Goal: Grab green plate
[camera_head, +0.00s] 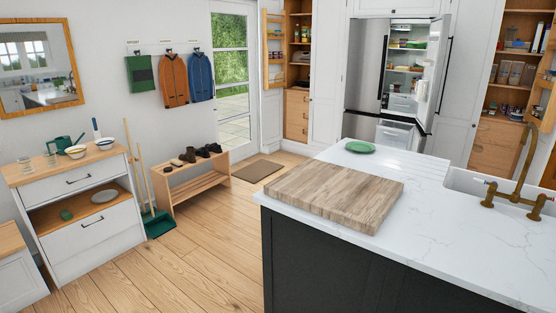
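A green plate (360,147) lies flat on the white marble top of the kitchen island (440,240), near its far left corner. It is behind the wooden chopping block and apart from it. Nothing covers the plate. Neither of my grippers shows in the head view.
A thick wooden chopping block (335,195) sits on the island's near left part. A sink (500,192) with a brass tap (515,195) is at the right. An open fridge (400,85) stands behind. A shoe bench (192,187) and a drawer cabinet (90,236) line the left wall.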

